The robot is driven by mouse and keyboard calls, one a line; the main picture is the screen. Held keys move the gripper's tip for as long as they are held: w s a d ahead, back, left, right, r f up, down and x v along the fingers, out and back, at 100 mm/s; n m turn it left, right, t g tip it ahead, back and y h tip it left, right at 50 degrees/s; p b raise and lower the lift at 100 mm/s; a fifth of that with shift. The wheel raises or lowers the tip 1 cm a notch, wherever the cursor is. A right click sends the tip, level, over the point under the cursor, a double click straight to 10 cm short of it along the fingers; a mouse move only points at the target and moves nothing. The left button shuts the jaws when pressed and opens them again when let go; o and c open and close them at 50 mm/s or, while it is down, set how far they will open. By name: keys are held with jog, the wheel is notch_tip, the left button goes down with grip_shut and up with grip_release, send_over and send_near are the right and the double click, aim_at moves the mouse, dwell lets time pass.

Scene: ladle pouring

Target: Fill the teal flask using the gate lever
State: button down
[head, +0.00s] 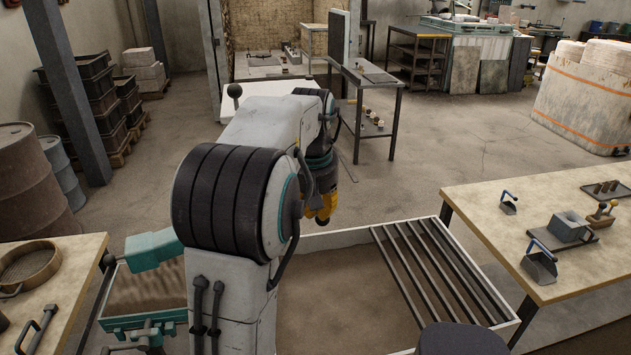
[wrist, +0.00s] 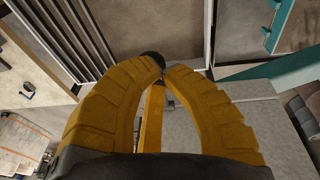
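My gripper (head: 320,207) has yellow fingers and hangs over the sandy bay in the middle of the head view. In the wrist view its fingertips (wrist: 163,72) come together. A yellow bar (wrist: 152,118) shows between the fingers, with a dark round end (wrist: 152,60) by the tips; I cannot tell whether it is a lever or is held. A teal frame (head: 145,322) with brown sand stands at lower left, partly behind my arm; a teal edge also shows in the wrist view (wrist: 287,22). No gate lever can be made out for certain.
A pale-rimmed bay (head: 330,238) with a dark bar grate (head: 440,270) lies below my gripper. A right workbench (head: 500,212) holds small tools and a block. A left bench (head: 85,258) holds a round sieve (head: 28,266).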

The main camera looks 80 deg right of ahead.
jog(key=v, duration=0.9)
dwell(0.3)
jog(key=shift+w, duration=0.1)
dwell(0.8)
jog(key=w+a+f+n+t, duration=0.25)
jog(key=w+a+n, duration=0.35)
jog(key=w+a, duration=1.45)
jog(key=a+f+n+t+y, duration=0.1)
jog(key=a+f+n, duration=0.2)
jog(key=a, duration=0.7)
jog(key=s+a+f+n+t+y, duration=0.1)
jog(key=a+f+n, duration=0.2)
jog(key=a+f, duration=0.4)
jog(key=shift+a+f+n, duration=0.15)
jog(key=shift+a+n, duration=0.15)
jog(key=shift+a, duration=1.35)
